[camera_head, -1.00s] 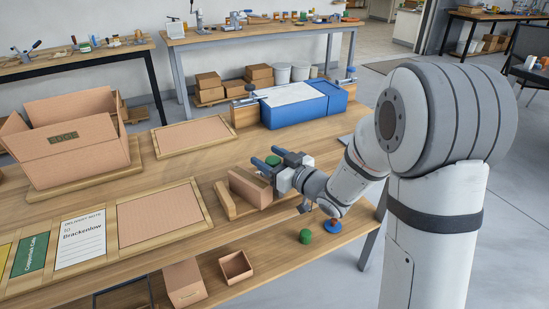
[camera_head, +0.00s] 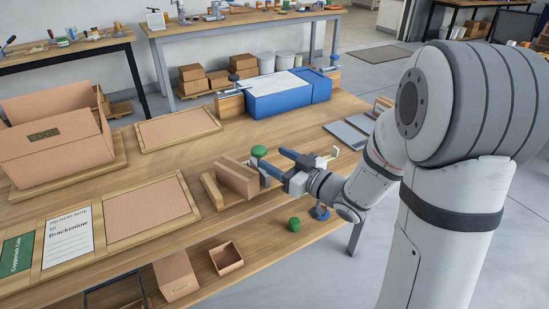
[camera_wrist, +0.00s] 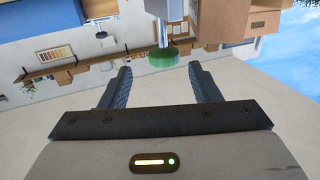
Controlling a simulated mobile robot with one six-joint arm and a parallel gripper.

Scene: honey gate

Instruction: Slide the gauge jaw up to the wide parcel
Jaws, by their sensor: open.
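The wide parcel (camera_head: 237,178) is a brown block standing on a wooden gauge base (camera_head: 211,190). The gauge jaw's green knob (camera_head: 259,152) sits on a grey post at the parcel's right. It also shows in the wrist view (camera_wrist: 163,57), where the scene appears upside down. My gripper (camera_head: 274,159) is open just right of the knob, with its fingers pointing at it. In the wrist view the knob lies just beyond my fingertips, between their lines, not held. My fingers partly hide the lower jaw, so I cannot tell whether it touches the parcel.
A blue box (camera_head: 285,105) stands behind on the table. An open carton (camera_head: 50,160) and framed cardboard pads (camera_head: 150,210) lie left. A small green knob (camera_head: 294,224) and a blue one (camera_head: 319,212) are at the table's front edge. Grey plates (camera_head: 350,132) lie right.

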